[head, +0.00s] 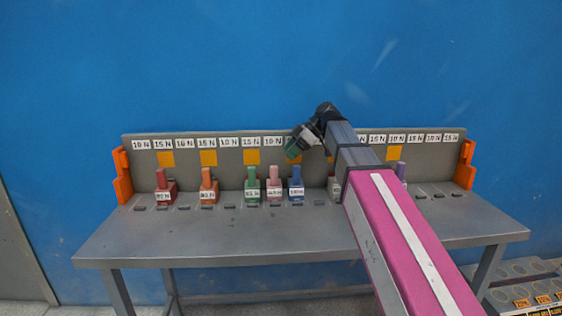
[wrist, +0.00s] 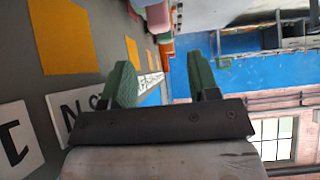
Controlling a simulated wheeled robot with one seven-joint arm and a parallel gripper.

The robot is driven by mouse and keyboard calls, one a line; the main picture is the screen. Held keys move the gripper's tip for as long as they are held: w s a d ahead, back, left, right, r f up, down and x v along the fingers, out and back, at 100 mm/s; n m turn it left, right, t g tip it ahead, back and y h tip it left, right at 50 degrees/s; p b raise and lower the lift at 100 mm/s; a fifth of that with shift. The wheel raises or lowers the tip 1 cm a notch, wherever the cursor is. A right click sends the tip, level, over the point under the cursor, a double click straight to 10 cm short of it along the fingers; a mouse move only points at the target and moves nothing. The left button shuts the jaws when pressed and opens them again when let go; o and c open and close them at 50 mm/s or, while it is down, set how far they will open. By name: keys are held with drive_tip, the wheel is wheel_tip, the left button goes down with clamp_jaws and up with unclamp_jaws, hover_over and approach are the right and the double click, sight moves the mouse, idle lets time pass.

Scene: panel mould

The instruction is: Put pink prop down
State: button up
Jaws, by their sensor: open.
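The pink prop (head: 274,188) stands upright on the grey bench, in the row along the back panel, between the green prop (head: 252,188) and the blue prop (head: 296,186). My gripper (head: 294,147) is open, with green fingertips, in front of the panel and above the pink and blue props, apart from them. In the wrist view my gripper (wrist: 160,78) has nothing between its fingers.
A red prop (head: 164,188) and an orange prop (head: 208,188) stand further left. The bench front (head: 220,240) is clear.

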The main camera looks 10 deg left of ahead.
drive_tip(key=shift+v, duration=1.7)
